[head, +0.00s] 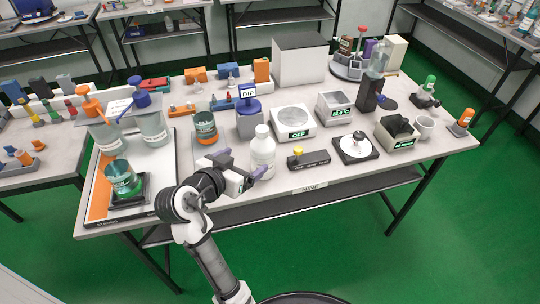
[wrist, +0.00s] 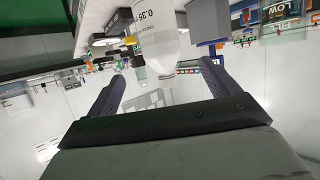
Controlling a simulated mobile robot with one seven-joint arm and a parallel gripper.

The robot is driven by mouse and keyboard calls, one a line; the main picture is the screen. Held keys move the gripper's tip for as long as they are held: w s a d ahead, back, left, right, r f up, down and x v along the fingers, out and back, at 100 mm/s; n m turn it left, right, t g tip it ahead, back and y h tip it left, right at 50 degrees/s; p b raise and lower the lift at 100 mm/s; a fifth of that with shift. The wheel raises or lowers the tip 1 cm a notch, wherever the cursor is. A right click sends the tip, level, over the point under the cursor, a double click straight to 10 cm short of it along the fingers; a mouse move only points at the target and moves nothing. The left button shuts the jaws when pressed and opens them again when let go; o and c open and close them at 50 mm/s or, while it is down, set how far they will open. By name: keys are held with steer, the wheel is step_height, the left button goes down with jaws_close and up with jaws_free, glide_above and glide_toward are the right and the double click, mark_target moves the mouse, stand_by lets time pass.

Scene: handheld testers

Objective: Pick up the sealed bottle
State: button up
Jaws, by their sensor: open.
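A white bottle (head: 262,152) with a white cap stands upright near the front edge of the table, left of centre. In the wrist view the bottle (wrist: 160,35) appears upside down, with a printed label on its body. My gripper (head: 246,161) is open, with purple fingers, just to the left of the bottle at about its lower body. In the wrist view my gripper (wrist: 162,70) has one finger toward each side of the bottle, which is ahead of the fingertips. No contact shows, and the gripper looks empty.
The grey table (head: 225,205) is crowded. A blue-capped device (head: 248,122) stands behind the bottle, a white scale (head: 292,120) behind right, and a black block with a yellow knob (head: 308,160) to the right. A tray with beakers (head: 100,200) lies left.

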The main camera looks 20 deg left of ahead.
mark_target(257, 151)
steer(key=p+x, duration=0.1)
steer(key=x, duration=0.7)
steer(key=shift+w+r+p, duration=0.1)
steer(key=shift+w+p, duration=0.1)
steer(key=shift+p, duration=0.15)
steer(key=p+x, duration=0.1)
steer(key=x, duration=0.3)
steer(key=shift+w, duration=0.15)
steer(key=c, duration=1.2)
steer(key=shift+c, duration=1)
